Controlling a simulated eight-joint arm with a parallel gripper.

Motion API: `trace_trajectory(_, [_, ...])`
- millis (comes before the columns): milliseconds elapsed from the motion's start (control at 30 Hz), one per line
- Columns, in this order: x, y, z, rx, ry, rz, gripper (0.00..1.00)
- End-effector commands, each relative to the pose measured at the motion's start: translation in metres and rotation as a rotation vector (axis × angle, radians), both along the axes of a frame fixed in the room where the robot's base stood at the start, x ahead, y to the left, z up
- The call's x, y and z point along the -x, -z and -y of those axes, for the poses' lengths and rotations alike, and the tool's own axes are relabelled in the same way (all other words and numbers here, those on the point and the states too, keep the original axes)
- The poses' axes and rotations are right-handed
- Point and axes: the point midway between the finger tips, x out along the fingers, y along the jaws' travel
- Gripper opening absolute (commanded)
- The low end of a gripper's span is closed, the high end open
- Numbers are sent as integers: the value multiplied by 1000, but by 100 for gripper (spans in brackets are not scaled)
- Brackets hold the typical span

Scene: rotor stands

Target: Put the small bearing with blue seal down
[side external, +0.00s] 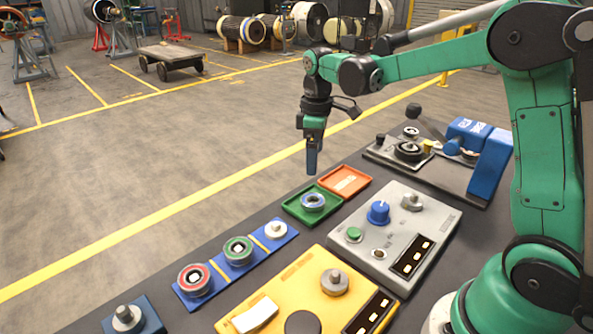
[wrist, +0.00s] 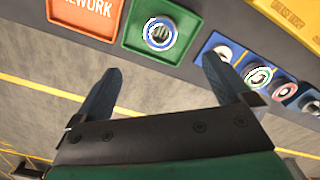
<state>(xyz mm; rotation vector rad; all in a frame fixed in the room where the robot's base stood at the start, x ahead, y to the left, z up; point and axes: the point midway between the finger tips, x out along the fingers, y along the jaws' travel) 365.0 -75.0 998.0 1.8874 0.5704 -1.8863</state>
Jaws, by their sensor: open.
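The small bearing with the blue seal (side external: 313,202) lies in the green tray (side external: 292,211). In the wrist view the same bearing (wrist: 160,33) shows near the top middle, inside the green tray (wrist: 134,38). My gripper (side external: 311,172) points down above the green tray, apart from the bearing. In the wrist view my gripper (wrist: 164,65) has its two fingers spread wide with nothing between them. The bearing is just beyond the fingertips in that view.
An orange tray (side external: 345,181) marked rework adjoins the green one. A blue rack (side external: 262,247) holds a red-sealed bearing (side external: 194,279), a green-sealed bearing (side external: 238,250) and a small pale part (side external: 276,230). Grey (side external: 432,215) and yellow (side external: 285,285) control boxes stand nearby.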

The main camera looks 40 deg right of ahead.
Motion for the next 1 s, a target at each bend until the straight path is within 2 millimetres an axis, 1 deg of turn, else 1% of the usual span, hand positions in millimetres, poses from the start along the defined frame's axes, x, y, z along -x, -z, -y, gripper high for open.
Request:
trace_trajectory(33, [0, -6, 0, 0, 0, 0, 98])
trace_trajectory(100, [0, -12, 0, 0, 0, 0, 98])
trace_trajectory(267, [6, -23, -6, 6, 28, 31, 98])
trace_trajectory(367, [19, -33, -17, 12, 92, 101, 98])
trace_trajectory(500, [46, -44, -38, 0, 231, 252, 98])
trace_trajectory(600, [67, -45, -51, -33, 332, 364, 98])
trace_trajectory(700, [85, -41, -62, -78, 423, 460, 98])
trace_trajectory(800, [98, -35, -69, -125, 494, 531, 98])
trace_trajectory(900, [105, -29, -73, -161, 540, 577, 98])
trace_trajectory(1000, [108, -26, -75, -180, 564, 599, 98])
